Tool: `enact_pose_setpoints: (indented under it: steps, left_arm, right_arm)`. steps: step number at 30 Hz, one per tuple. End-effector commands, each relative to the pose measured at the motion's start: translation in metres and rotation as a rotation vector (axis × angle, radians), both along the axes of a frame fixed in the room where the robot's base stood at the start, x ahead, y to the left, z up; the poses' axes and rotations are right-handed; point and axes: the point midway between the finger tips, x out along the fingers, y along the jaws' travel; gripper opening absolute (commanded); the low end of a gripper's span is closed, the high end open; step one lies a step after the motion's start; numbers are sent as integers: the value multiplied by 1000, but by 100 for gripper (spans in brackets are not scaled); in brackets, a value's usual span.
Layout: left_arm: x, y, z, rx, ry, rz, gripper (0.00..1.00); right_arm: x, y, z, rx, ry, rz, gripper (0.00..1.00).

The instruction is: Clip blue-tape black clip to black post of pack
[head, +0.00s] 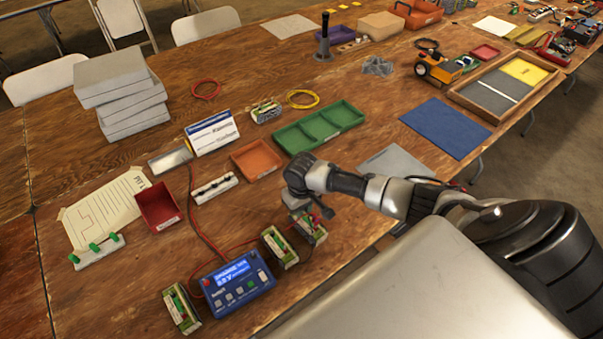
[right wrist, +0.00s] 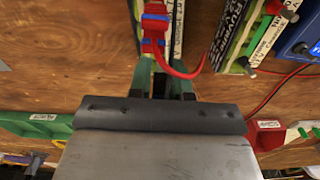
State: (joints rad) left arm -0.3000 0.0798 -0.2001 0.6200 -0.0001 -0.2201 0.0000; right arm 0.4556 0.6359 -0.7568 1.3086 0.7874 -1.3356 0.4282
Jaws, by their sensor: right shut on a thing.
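My right gripper (head: 318,208) points down over a battery pack (head: 313,236) near the table's front edge. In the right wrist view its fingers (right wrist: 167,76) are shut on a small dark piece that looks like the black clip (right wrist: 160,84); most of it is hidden. A red clip with blue tape (right wrist: 155,24) is just beyond the fingertips, over the pack, with a red lead curving right. The black post and any contact with it are hidden. My left gripper is not in view.
A blue charger (head: 237,283) stands left of the pack, with another pack (head: 280,247) between and one at its left (head: 181,309). Red leads cross the table. An orange tray (head: 257,161) and a green tray (head: 320,127) lie behind. A grey mat (head: 396,163) lies right.

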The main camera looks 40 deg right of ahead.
Motion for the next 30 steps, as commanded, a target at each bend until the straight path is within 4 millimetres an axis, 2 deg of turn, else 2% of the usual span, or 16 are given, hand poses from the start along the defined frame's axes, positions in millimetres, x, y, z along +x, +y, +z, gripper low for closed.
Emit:
enact_pose_setpoints:
  steps: [6,7,12,27,29,30]
  left_arm:
    - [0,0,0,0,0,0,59]
    - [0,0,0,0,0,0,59]
    - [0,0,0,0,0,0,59]
    - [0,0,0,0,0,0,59]
    - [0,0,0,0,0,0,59]
    - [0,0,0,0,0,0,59]
  right_arm:
    - [0,0,0,0,0,0,5]
    - [0,0,0,0,0,0,22]
    - [0,0,0,0,0,0,48]
    - [0,0,0,0,1,0,48]
    - [0,0,0,0,0,0,57]
    - [0,0,0,0,0,-1,59]
